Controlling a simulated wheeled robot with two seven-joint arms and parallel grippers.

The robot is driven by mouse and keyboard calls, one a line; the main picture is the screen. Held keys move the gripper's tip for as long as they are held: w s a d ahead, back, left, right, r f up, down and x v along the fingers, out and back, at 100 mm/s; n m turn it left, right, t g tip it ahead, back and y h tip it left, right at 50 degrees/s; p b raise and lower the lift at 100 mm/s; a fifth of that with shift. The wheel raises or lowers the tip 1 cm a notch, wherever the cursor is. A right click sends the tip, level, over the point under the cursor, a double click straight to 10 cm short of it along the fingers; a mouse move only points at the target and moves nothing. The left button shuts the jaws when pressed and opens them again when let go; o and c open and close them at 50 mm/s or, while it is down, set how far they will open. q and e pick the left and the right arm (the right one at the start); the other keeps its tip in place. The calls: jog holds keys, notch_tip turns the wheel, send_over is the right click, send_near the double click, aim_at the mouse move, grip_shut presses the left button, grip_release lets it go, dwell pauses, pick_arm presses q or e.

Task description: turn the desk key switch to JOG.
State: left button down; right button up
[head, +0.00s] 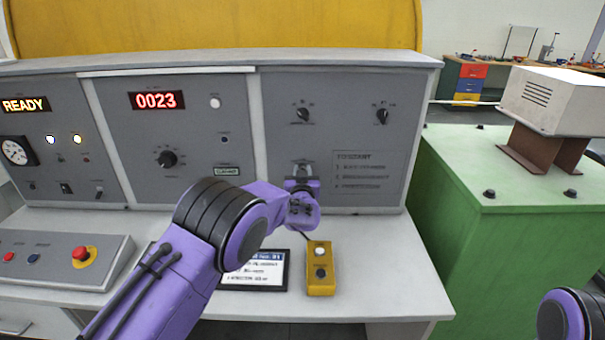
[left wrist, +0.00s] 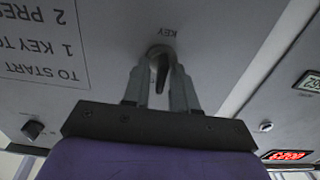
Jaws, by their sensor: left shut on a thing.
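The key switch (left wrist: 158,60) is a round metal lock on the grey desk panel, under the printed word KEY in the left wrist view, which sees the panel upside down. My left gripper (left wrist: 160,85) is shut on the key (left wrist: 161,74), with one finger on each side of it. In the head view my left gripper (head: 302,180) is at the lower middle of the right panel (head: 350,100) and covers most of the switch. The position marks around the switch cannot be read. My right gripper is out of view; only a piece of my right arm shows at the lower right.
Two black knobs (head: 303,114) (head: 382,115) sit higher on this panel. A START placard (head: 370,171) is right of the switch. A yellow button box (head: 320,268) and a framed sign (head: 262,272) are on the desktop below. A green machine housing (head: 510,230) stands at the right.

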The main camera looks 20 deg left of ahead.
pick_arm(q)
jog(key=shift+f, duration=0.1)
jog(key=c, duration=1.2)
grip_release()
jog(key=shift+c, duration=0.2)
jog(key=shift+s+d+p, duration=0.15)
jog(key=shift+s+p, duration=0.15)
jog(key=p+v, duration=0.4)
jog(key=v, duration=0.5)
jog(key=shift+s, duration=0.45)
